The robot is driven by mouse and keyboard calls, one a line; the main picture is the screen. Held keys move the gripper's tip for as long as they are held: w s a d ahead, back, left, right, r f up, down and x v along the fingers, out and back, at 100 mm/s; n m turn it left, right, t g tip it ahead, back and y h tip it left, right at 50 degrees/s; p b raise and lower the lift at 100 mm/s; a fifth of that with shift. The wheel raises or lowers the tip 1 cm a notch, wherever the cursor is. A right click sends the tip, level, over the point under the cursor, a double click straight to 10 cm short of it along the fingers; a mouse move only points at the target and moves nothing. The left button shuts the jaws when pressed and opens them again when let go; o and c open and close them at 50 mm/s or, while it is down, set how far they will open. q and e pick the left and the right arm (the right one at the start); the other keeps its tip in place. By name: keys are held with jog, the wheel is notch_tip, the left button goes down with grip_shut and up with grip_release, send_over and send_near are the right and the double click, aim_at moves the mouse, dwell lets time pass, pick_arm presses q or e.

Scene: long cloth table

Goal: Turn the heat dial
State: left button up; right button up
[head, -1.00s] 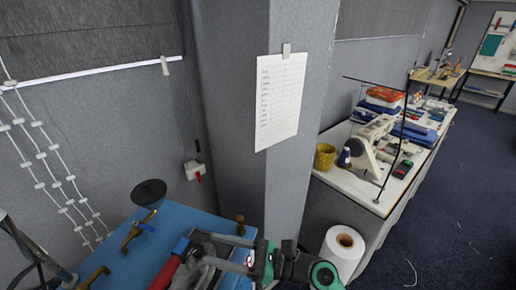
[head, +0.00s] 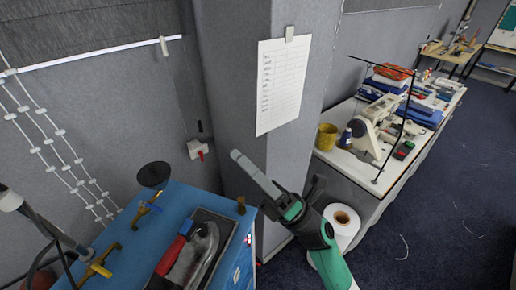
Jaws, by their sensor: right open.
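A blue machine (head: 150,225) stands at the lower left, with an iron (head: 203,250) with a red handle lying in a dark tray on its top. A small round red, white and blue marking (head: 249,239) shows on the machine's right side. I cannot tell whether it is the heat dial, and no dial shows clearly. My right gripper (head: 262,178), green with a long grey finger, is open and empty. It shows in front of the grey pillar, above and right of the machine's edge, apart from the iron. My left gripper is not in view.
Brass valves (head: 97,268), a black funnel (head: 154,174) and a small brown knob (head: 241,205) stand on the machine. A white roll (head: 342,218) stands right of the pillar.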

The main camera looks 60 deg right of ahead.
jog(key=shift+s+d+r+m+t+h, duration=0.2)
jog(key=shift+d+r+m+t+h, duration=0.35)
jog(key=shift+m, duration=0.45)
